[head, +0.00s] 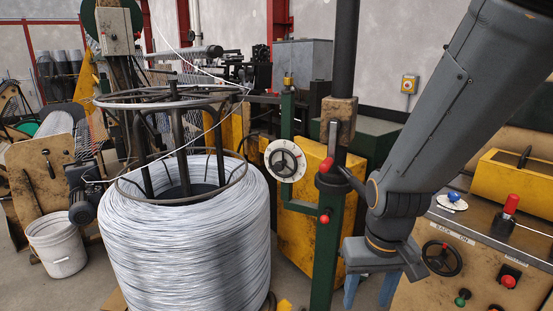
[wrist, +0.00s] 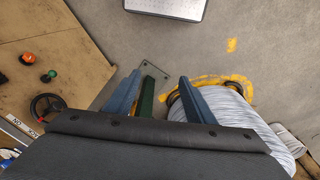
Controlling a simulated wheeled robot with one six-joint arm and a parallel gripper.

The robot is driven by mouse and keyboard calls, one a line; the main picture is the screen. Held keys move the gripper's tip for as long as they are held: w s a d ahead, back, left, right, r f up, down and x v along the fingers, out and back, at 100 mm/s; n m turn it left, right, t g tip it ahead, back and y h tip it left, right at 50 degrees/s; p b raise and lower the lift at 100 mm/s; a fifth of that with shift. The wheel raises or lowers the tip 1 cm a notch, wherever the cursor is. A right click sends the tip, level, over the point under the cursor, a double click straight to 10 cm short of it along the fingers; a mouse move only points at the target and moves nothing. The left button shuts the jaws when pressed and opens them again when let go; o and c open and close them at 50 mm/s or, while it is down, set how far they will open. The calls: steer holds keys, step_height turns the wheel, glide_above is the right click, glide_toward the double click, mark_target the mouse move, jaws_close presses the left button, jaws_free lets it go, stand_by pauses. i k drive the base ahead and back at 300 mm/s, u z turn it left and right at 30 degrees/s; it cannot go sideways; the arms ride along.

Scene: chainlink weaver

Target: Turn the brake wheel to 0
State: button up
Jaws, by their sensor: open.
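In the head view a white round dial with a dark handwheel (head: 285,160) is mounted on the green post, right of the wire coil. I cannot read its marks or setting. A second, black handwheel (head: 441,258) sits on the control panel at the right; it also shows in the wrist view (wrist: 46,107). I cannot tell from labels which one is the brake wheel. My gripper (head: 369,289) points down between the green post and the panel, with its blue fingers apart and nothing between them. In the wrist view my gripper (wrist: 160,88) is open above the floor, touching neither wheel.
The large wire coil (head: 185,240) fills the left middle. The green post (head: 328,240) with red knobs stands between it and my arm. The control panel (head: 415,290) carries a red lever (head: 510,204) and several knobs. A white bucket (head: 57,245) stands at the left.

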mark_target(279, 166)
steer(key=z, duration=0.25)
steer(key=k, duration=0.4)
steer(key=u, duration=1.25)
steer(key=i, duration=1)
steer(key=z, duration=0.45)
